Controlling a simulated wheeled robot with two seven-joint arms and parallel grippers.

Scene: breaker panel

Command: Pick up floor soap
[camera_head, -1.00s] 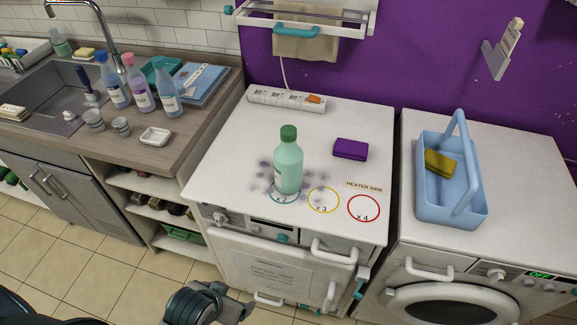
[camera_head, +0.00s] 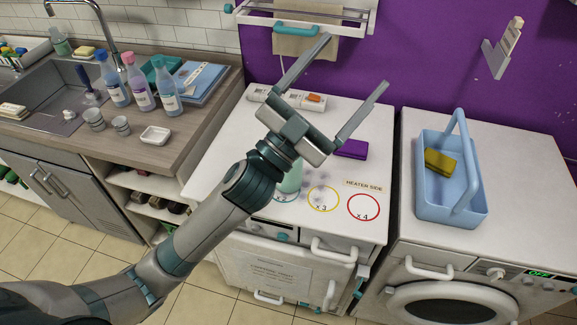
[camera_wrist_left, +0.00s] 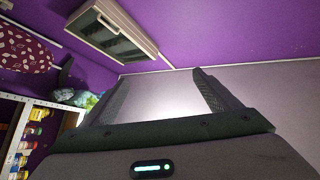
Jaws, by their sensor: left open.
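No label reading floor soap is legible. Three more bottles, a blue one (camera_head: 116,88), a pink-capped one (camera_head: 142,92) and another blue one (camera_head: 168,100), stand on the counter by the sink. My left gripper (camera_head: 355,62) is open and empty, raised in front of the appliance with its fingers pointing up and right. In the left wrist view, its spread fingers (camera_wrist_left: 160,92) have nothing between them. My right gripper is out of view.
A purple sponge (camera_head: 351,149) lies on the appliance top, right of the bottle. A power strip (camera_head: 258,95) lies at its back edge. A blue caddy (camera_head: 450,208) holding a yellow sponge stands on the washing machine. A towel rack (camera_head: 300,15) hangs above.

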